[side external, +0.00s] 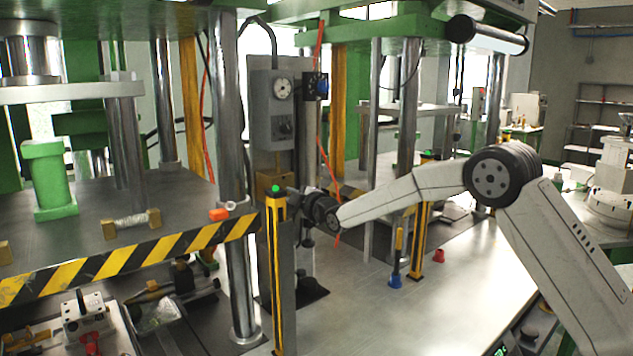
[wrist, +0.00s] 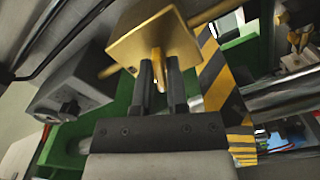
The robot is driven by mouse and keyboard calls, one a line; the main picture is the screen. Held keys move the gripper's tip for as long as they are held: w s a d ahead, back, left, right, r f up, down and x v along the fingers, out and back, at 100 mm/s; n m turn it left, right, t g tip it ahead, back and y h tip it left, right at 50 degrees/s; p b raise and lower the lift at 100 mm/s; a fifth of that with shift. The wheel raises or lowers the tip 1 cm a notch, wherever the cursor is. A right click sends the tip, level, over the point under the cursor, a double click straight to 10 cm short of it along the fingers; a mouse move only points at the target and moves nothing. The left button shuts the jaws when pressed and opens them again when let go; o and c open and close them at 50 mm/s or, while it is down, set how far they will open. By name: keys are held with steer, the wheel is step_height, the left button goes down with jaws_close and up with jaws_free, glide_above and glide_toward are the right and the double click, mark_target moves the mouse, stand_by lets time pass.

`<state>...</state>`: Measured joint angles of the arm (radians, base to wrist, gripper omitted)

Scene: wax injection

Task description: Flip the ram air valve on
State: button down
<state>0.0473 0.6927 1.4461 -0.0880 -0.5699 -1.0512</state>
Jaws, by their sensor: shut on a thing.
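A square brass block (wrist: 152,35) with a thin rod through it fills the top middle of the wrist view, and I take it to be the ram air valve. A small brass lever (wrist: 158,62) sticks out from it toward me. The two dark fingers of my gripper (wrist: 161,78) are on either side of this lever, shut on it. In the side external view my gripper (side external: 297,198) is beside the grey column, behind the top of a yellow-and-black post.
A grey control box with a gauge (side external: 280,110) hangs above my gripper. A yellow-and-black post (side external: 281,270) with a green button stands close in front of it. A striped press table edge (side external: 130,255) lies to the left. The bench (side external: 400,315) at front right has free room.

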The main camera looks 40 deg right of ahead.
steer(key=m, duration=1.2)
steer(key=shift+m, duration=0.4)
steer(key=c, duration=0.7)
jaws_free()
steer(key=shift+s, duration=0.1)
steer(key=s, duration=0.7)
steer(key=shift+s, duration=0.35)
